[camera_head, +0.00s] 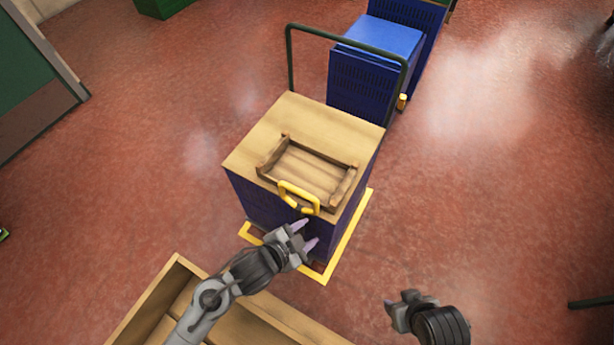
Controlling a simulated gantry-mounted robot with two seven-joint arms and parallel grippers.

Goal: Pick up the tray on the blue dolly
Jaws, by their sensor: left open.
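The wooden tray (307,171) lies flat on the wooden top (262,137) of a blue box-like dolly (258,203) in the middle of the head view. A yellow handle (299,196) stands at the tray's near side. My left gripper (307,234) is open and empty, just in front of the handle, and its fingers point up and right toward it. I see a gap between fingers and handle. My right gripper (392,310) is at the lower right, away from the tray, and its fingers are too small to read.
A dark push bar (345,42) rises behind the dolly. A blue cabinet (362,75) stands behind it. A yellow frame (350,237) surrounds the dolly's foot. A large wooden crate (150,292) is at the bottom, under my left arm. Red floor is clear on both sides.

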